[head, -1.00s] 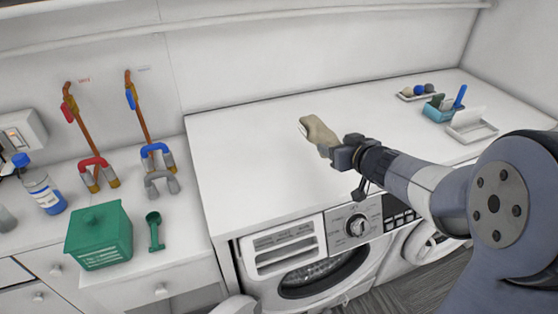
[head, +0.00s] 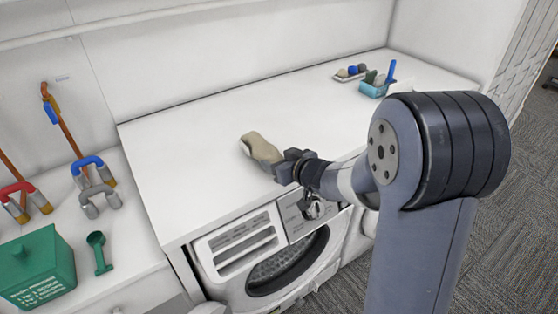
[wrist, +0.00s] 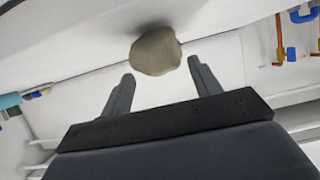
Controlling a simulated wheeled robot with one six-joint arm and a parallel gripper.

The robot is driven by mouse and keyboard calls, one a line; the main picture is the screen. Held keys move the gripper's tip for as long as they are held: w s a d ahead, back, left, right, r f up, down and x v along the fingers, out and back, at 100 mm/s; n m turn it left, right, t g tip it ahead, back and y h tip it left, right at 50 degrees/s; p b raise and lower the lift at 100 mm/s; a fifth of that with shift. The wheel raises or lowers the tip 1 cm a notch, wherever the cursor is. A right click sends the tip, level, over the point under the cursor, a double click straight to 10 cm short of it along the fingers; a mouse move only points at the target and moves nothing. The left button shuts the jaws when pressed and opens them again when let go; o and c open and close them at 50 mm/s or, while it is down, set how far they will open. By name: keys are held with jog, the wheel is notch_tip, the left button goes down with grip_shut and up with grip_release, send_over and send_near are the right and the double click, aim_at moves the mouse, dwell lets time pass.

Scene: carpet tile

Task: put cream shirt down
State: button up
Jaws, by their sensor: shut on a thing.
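The cream shirt (head: 261,148) is a small bunched cloth over the white countertop (head: 200,120) above the washing machine. My gripper (head: 284,165) is shut on the shirt's near end, and the rest of the cloth sticks out to the upper left. In the wrist view the shirt (wrist: 155,52) bulges past the tips of the two fingers (wrist: 162,74). A dark shadow lies close to it on the counter, so the shirt is at or just above the surface; I cannot tell if it touches.
The counter around the shirt is clear. A teal holder (head: 373,89) and a small tray (head: 350,73) of balls stand at the far right. A green box (head: 38,266), green scoop (head: 99,252) and reacher tools (head: 90,180) are at left. The washing machine (head: 265,262) is below the front edge.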

jog(key=o, duration=1.2)
jog(key=shift+c, duration=0.2)
jog(key=p+v, duration=0.1)
jog(key=v, duration=1.1)
jog(key=shift+o, duration=0.5)
